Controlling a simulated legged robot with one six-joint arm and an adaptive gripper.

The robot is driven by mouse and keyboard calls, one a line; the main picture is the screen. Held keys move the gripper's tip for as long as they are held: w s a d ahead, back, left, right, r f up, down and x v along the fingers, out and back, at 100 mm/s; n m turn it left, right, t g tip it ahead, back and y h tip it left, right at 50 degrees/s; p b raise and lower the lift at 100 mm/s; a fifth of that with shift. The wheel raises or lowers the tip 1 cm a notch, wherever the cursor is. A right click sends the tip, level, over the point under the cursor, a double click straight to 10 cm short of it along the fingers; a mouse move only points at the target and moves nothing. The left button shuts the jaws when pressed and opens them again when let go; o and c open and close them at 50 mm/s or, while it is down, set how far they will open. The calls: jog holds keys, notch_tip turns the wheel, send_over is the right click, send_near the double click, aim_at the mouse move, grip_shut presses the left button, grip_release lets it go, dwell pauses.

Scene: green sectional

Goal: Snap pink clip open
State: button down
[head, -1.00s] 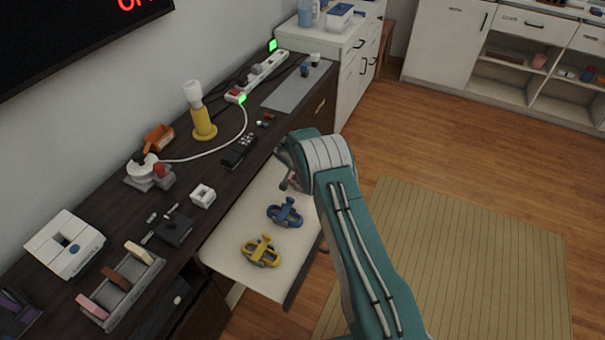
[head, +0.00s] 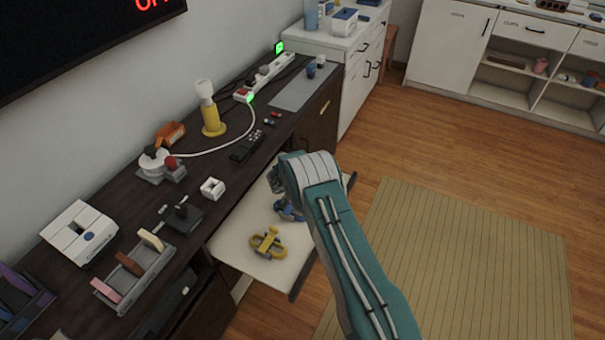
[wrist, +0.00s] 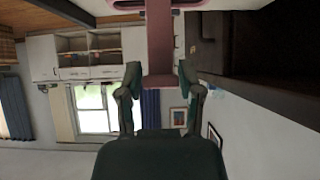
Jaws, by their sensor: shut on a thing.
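The pink clip (wrist: 160,45) shows in the wrist view. Its straight pink bar sits between the two fingertips of my gripper (wrist: 160,78), which is shut on it. A wider pink part with a pale gap reaches the top edge of that view and is cut off. In the head view my arm hides the pink clip and most of the gripper. A yellow clip (head: 268,243) lies on the pale pulled-out board. A blue clip (head: 287,211) lies behind it, partly covered by my arm.
The pale board (head: 237,245) juts out from the dark desk (head: 110,215). On the desk stand a rack (head: 135,277), a yellow-based lamp (head: 212,122), a remote (head: 246,147) and a power strip (head: 265,78). Open wood floor and a mat (head: 450,260) lie to the right.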

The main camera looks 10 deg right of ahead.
jog(key=shift+s+a+f, duration=0.25)
jog(key=shift+s+f, duration=0.15)
jog(key=shift+f, duration=0.05)
dwell(0.3)
jog(key=shift+c, duration=1.2)
grip_release()
jog(key=shift+r, duration=0.1)
jog(key=shift+w, duration=0.1)
jog(key=shift+r, duration=0.1)
jog(key=v, duration=1.2)
